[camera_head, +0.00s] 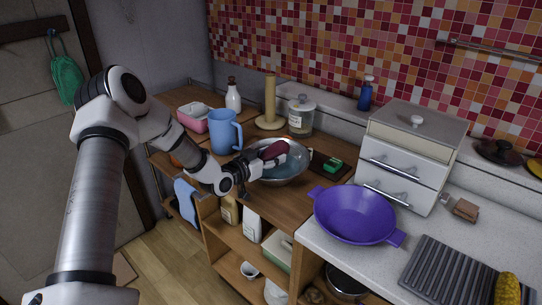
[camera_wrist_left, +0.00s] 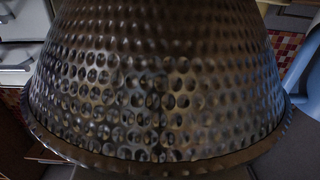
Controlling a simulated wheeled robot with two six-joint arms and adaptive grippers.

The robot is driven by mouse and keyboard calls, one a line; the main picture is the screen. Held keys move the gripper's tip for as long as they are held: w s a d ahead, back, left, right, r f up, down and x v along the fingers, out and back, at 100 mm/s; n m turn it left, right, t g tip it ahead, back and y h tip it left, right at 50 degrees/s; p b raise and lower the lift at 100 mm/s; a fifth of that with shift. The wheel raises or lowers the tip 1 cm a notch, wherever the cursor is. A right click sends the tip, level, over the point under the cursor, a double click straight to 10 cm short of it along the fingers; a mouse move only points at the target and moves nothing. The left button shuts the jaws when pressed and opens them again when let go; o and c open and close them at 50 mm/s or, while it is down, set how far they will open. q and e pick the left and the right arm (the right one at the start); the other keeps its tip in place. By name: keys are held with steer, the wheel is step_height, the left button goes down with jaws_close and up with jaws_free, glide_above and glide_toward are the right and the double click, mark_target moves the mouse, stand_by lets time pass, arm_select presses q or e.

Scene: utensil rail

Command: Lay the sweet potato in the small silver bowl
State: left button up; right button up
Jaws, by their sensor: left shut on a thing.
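The dark red sweet potato (camera_head: 273,150) is in my left gripper (camera_head: 264,161), which is shut on it. It is over the silver bowl (camera_head: 292,174), inside the rim's outline in the head view. I cannot tell whether it touches the bowl. The bowl stands on the wooden counter, and its hammered metal fills most of the left wrist view (camera_wrist_left: 160,110). The fingertips and the sweet potato do not show in the wrist view. My right gripper is not in view.
A blue pitcher (camera_head: 225,133) stands left of the bowl. A wooden stand (camera_head: 270,100) and a glass jar (camera_head: 301,117) are behind it. A green sponge (camera_head: 333,165) lies on a dark board to its right. A purple colander (camera_head: 355,213) sits at the front right.

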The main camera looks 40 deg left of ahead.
arm_select(q)
steer(key=shift+f, duration=0.15)
steer(key=o, duration=1.3)
steer(key=shift+o, duration=0.2)
steer(key=shift+s, duration=0.45)
steer(key=s, duration=0.2)
steer(key=s+r, duration=0.1)
steer(key=s, duration=0.3)
steer(key=shift+s+a+r, duration=0.15)
steer(key=shift+a+r, duration=0.05)
steer(key=shift+a, duration=0.2)
steer(key=shift+d, duration=0.1)
steer(key=shift+s, duration=0.1)
